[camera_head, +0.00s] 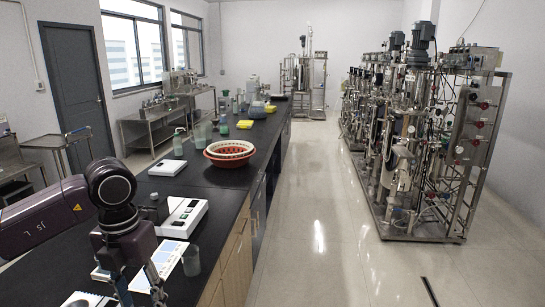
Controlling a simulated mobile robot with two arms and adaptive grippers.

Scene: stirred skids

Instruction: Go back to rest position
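My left arm comes in from the left over the black bench. My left gripper (140,289) points down at the bottom of the view, its two dark fingers spread apart. No object shows between the fingers, though their tips run close to the lower frame edge. My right gripper is not in view.
The black bench (210,187) holds a white device (185,216), a clear beaker (191,261), a white scale (168,168), a red basket (229,160) and bottles. Steel skids (415,150) stand at right. The aisle floor (310,200) between is clear.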

